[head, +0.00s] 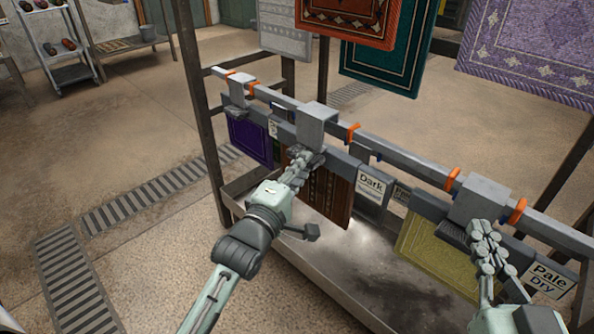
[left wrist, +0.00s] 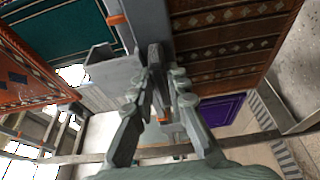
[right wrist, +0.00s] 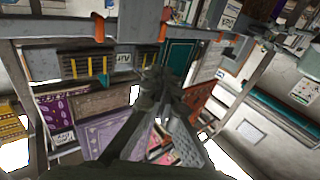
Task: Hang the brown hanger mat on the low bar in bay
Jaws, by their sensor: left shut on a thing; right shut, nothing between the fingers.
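The brown hanger mat (head: 335,195) hangs below its grey hanger (head: 317,118), whose bracket appears to sit over the low bar (head: 400,160), between orange markers. The mat also shows in the left wrist view (left wrist: 225,50). My left gripper (head: 304,160) is shut on a grey part of this hanger, just below the bracket. Its fingers partly hide the grip in the left wrist view (left wrist: 162,88). My right gripper (head: 487,235) is shut and empty, in front of the yellow-green mat's hanger (head: 480,198). Whether it touches that hanger I cannot tell.
A purple mat (head: 250,138) hangs left and a yellow-green mat (head: 435,258) right on the same bar. Signs read "Dark" (head: 371,185) and "Pale Dry" (head: 548,280). A metal tray (head: 365,268) lies below. Large rugs (head: 345,20) hang behind.

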